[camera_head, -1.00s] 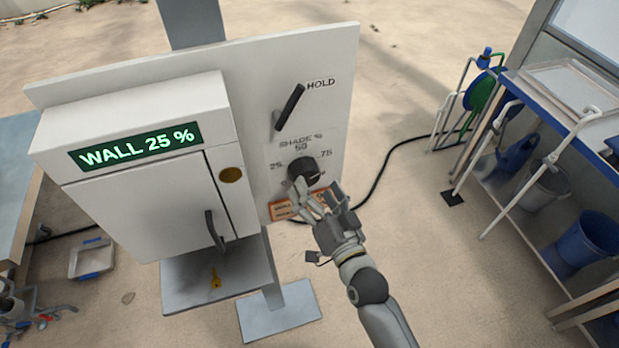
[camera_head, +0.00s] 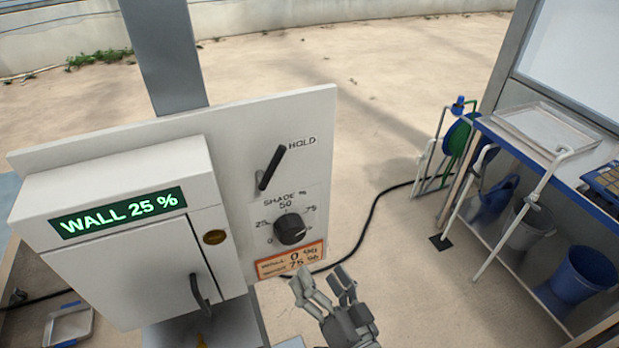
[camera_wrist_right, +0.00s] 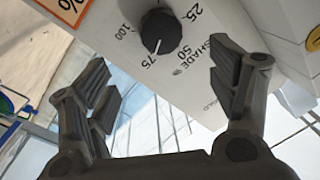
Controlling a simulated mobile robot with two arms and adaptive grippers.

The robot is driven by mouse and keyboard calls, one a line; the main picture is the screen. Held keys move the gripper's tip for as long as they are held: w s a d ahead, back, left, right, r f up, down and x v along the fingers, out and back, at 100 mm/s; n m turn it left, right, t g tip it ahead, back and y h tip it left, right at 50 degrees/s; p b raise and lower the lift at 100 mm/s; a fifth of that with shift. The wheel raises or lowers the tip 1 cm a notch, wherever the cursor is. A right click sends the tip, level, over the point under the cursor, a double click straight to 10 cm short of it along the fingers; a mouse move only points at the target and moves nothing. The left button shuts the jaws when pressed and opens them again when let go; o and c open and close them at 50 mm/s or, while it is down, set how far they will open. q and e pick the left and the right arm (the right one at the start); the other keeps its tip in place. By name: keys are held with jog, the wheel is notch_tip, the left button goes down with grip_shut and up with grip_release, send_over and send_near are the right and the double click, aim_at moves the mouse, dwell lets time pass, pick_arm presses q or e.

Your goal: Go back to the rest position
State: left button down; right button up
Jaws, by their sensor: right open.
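My right gripper (camera_head: 326,290) is open and empty in the head view, low and just right of the control panel's bottom edge. Its spread fingers also show in the right wrist view (camera_wrist_right: 165,95), apart from the panel. The black shade knob (camera_head: 291,229) is on the white panel (camera_head: 306,120), above the gripper; it also shows in the right wrist view (camera_wrist_right: 158,31), its white mark near 75. An orange label (camera_head: 290,260) is below the knob. My left gripper is not in view.
A black HOLD lever (camera_head: 271,167) is on the panel. The white box with a green "WALL 25 %" display (camera_head: 118,212) has a door handle (camera_head: 200,295). A shelf with a tray (camera_head: 545,128) and blue bucket (camera_head: 583,273) stands right. Open sandy floor lies between.

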jog(key=shift+f, duration=0.1)
jog(key=s+d+f+n+g+h+b, duration=0.1)
jog(key=s+d+f+g+b, duration=0.15)
jog(key=f, duration=1.05)
jog(key=s+d+f+n+g+h+b, duration=0.1)
jog(key=s+d+f+g+h+b, duration=0.15)
jog(key=f, duration=1.15)
jog(key=s+d+f+n+g+h+b, duration=0.1)
jog(key=s+d+f+g, duration=0.2)
jog(key=f, duration=1)
jog(key=s+d+f+n+g+h+b, duration=0.1)
jog(key=s+d+f+g, duration=0.3)
jog(key=s+f, duration=0.7)
jog(key=s+d+f+n+g+h+b, duration=0.1)
jog(key=s+d+f+g+b, duration=0.3)
jog(key=s+f, duration=0.7)
jog(key=s+d, duration=0.2)
jog(key=s, duration=0.2)
jog(key=shift+s+d+f+h, duration=0.2)
jog(key=shift+d+f+h, duration=0.1)
jog(key=shift+f+h, duration=0.05)
